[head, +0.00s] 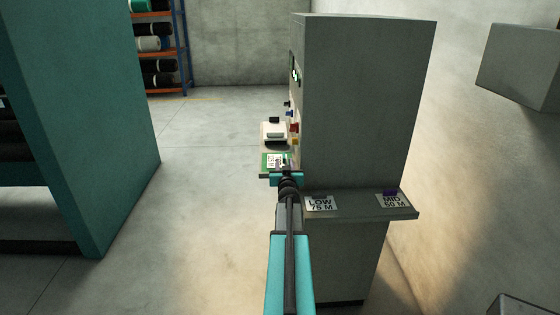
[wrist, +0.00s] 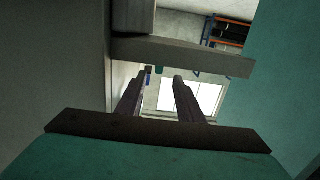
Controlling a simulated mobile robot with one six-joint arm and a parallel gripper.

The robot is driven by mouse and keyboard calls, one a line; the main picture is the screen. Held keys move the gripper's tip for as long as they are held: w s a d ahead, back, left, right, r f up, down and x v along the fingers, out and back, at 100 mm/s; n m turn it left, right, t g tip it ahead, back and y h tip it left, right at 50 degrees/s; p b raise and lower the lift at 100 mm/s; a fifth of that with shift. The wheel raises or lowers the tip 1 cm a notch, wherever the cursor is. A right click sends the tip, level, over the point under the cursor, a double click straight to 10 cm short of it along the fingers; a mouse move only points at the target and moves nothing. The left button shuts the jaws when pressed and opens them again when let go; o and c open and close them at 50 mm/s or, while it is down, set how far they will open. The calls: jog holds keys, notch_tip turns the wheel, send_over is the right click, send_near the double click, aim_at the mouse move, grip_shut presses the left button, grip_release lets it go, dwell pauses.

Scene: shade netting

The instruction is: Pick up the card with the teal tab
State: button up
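A card with a green edge (head: 268,161) lies on the small ledge at the front of the grey cabinet, partly hidden by my gripper. A white card reading LOW 75 M (head: 320,204) lies on the side shelf; its small tab is too dark to name the colour. A card reading MID 50 M (head: 391,202) with a purple tab lies at that shelf's right end. I cannot make out a clearly teal tab. My gripper (head: 284,168) is beside the cabinet, near the green-edged card. In the wrist view my gripper (wrist: 158,77) has its two fingers apart, with nothing seen between them.
The grey cabinet (head: 365,100) stands right of my arm, with coloured buttons on its front. Its side shelf (head: 350,215) juts out near my arm. A large teal panel (head: 85,120) stands left. A rack of rolls (head: 160,45) is far back. Open floor (head: 200,200) lies between.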

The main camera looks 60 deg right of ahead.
aim_at(284, 158)
jog(key=shift+w+d, duration=0.1)
jog(key=shift+p+x, duration=0.45)
jog(key=shift+x, duration=2)
grip_shut()
